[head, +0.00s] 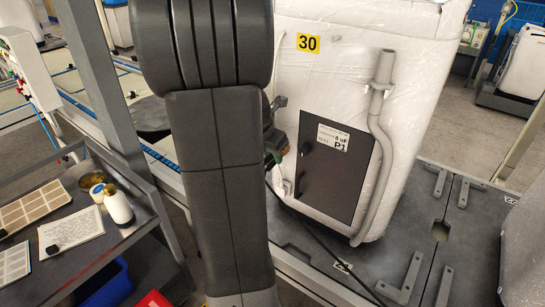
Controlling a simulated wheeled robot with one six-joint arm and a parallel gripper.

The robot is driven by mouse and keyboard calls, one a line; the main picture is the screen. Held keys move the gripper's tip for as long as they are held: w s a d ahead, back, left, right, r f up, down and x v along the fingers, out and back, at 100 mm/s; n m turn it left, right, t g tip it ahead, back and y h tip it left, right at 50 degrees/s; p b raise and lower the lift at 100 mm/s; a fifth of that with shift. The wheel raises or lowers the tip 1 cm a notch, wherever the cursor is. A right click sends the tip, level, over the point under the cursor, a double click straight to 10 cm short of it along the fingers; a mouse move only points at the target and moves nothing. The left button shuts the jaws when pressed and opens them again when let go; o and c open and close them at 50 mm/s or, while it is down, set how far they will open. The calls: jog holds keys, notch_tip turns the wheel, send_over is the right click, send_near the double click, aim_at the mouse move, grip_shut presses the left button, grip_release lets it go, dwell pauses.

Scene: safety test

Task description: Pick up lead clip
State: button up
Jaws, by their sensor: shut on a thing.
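My gripper (277,140) shows only in part, past the right edge of my own arm, in front of the wrapped white appliance (300,80). It is shut on a small dark thing, which I take to be the lead clip; my arm and the fingers hide most of it. A black cable (318,238) comes out from behind my arm below the gripper and runs down to the right over the platform. A dark panel (325,190) with a white label is on the appliance, just right of the gripper.
A grey pipe (377,125) runs down the appliance's right side. The grey platform (440,240) carries raised brackets. At left, a dark bench (125,225) holds a white bottle (118,205), a bowl (82,177), a paper sheet (70,232) and trays (35,210).

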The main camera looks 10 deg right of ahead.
jog(key=shift+r, duration=0.1)
notch_tip(320, 180, up, 7)
jog(key=shift+s+a+r+p, duration=0.1)
jog(key=shift+a+r+p, duration=0.05)
jog(key=shift+p, duration=0.25)
jog(key=s+a, duration=1.7)
jog(key=shift+f, duration=0.25)
dwell(0.3)
